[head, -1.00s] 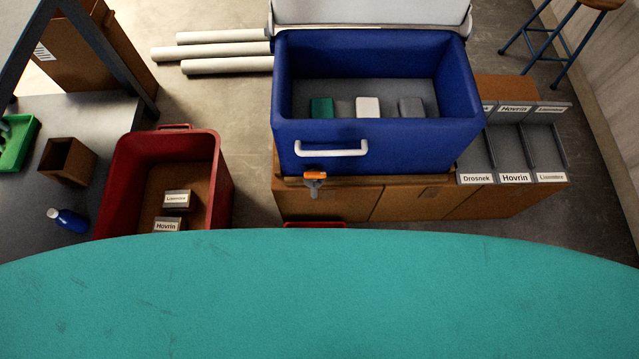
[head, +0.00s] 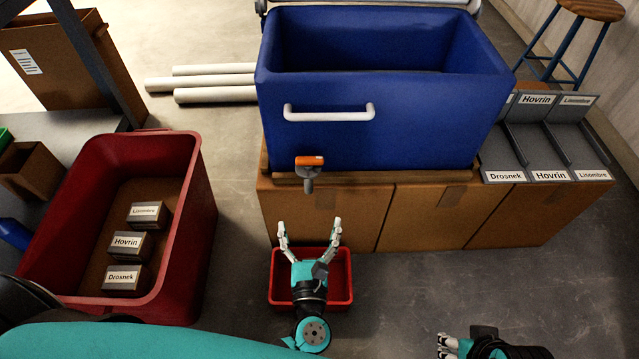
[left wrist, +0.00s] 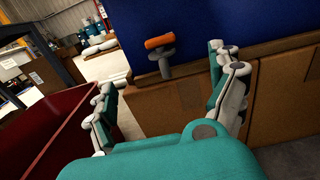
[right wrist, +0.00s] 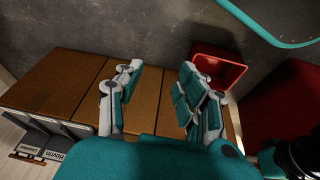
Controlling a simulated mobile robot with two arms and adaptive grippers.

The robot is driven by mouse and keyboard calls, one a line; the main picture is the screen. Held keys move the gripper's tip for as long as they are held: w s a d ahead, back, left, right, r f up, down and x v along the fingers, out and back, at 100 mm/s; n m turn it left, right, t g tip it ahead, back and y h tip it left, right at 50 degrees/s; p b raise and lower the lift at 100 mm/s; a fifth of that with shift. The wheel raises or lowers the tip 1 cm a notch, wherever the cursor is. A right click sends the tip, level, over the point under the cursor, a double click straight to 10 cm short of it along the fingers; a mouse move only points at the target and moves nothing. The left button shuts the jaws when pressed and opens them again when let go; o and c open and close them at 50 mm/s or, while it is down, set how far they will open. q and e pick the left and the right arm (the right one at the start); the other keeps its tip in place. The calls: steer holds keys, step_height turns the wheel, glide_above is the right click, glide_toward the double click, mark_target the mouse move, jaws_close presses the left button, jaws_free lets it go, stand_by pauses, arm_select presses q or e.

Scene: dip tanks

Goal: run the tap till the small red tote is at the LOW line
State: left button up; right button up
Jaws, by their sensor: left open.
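The blue tank (head: 400,123) stands on brown cartons. The tap (head: 309,176) with an orange handle (head: 309,160) sticks out at its front lower edge; I see no stream from it. The small red tote (head: 345,290) is on the floor below the tap, partly covered by my left arm. Its LOW line and water level cannot be made out. My left gripper (head: 310,230) is open and empty, in front of and below the tap; the tap handle (left wrist: 160,42) shows beyond its fingers in the left wrist view. My right gripper (right wrist: 152,95) is open and empty, low at the right.
A large red tote (head: 185,225) at left holds small boxes labelled Lisombre, Hovrin and Drosnek. Labelled grey bins (head: 550,150) stand right of the tank. A stool (head: 590,12) and white pipes (head: 215,94) are farther back. The floor (head: 430,280) right of the small tote is clear.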

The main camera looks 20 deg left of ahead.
mark_target(310, 164)
arm_select(q)
steer(key=b+x, duration=0.1)
steer(key=x, duration=1.5)
steer(key=shift+w, duration=0.2)
steer(key=shift+w+a, duration=0.2)
steer(key=shift+w, duration=0.35)
arm_select(e)
steer(key=shift+w+a+f+t, duration=0.2)
steer(key=shift+w+f+t, duration=0.25)
steer(key=shift+w, duration=0.3)
arm_select(q)
steer(key=c, duration=1.2)
